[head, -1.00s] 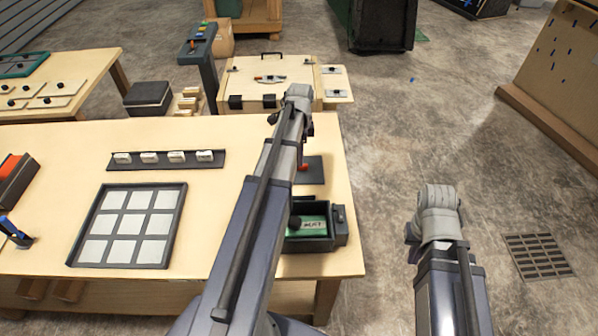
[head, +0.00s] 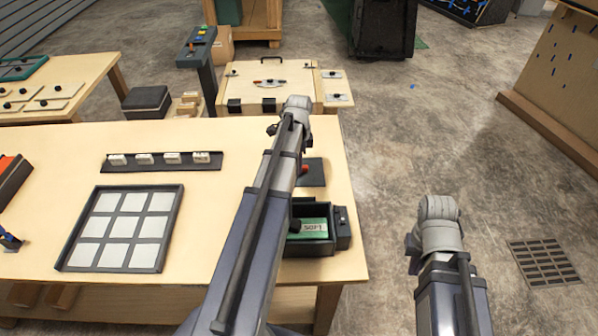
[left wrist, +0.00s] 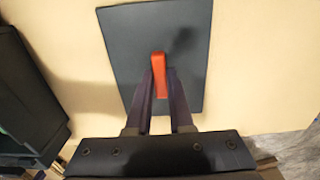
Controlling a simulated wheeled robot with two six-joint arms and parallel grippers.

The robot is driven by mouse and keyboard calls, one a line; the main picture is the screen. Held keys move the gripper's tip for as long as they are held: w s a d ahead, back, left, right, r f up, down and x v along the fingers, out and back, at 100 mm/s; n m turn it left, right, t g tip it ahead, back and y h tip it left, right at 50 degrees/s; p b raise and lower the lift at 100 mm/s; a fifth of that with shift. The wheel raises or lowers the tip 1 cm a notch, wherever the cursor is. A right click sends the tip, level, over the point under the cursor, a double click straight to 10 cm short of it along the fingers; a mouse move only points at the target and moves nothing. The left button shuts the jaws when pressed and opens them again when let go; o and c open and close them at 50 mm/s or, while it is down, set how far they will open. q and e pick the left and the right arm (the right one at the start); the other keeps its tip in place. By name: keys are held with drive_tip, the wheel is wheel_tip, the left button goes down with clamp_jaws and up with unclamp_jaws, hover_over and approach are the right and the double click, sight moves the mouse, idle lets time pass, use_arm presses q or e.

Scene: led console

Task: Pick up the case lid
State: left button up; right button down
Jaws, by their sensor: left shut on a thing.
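The case lid (head: 314,176) is a flat dark grey plate with a red handle, on the wooden table near its right edge. In the left wrist view the lid (left wrist: 190,30) lies flat under my left gripper (left wrist: 160,88), whose fingers are shut on the red handle (left wrist: 159,72). I cannot tell whether the lid is clear of the tabletop. In the head view my left arm hides the lid's left part and the fingers. The open dark case (head: 295,246) with a green labelled inside stands nearer me. My right gripper is hidden below its wrist.
A tray of pale squares (head: 177,222) and a dark strip with several white blocks (head: 213,167) lie left on the table (head: 60,170). A wooden box with a handle (head: 300,75) stands behind. Open concrete floor is to the right.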

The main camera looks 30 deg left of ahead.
use_arm(q)
clamp_jaws()
idle(0.3)
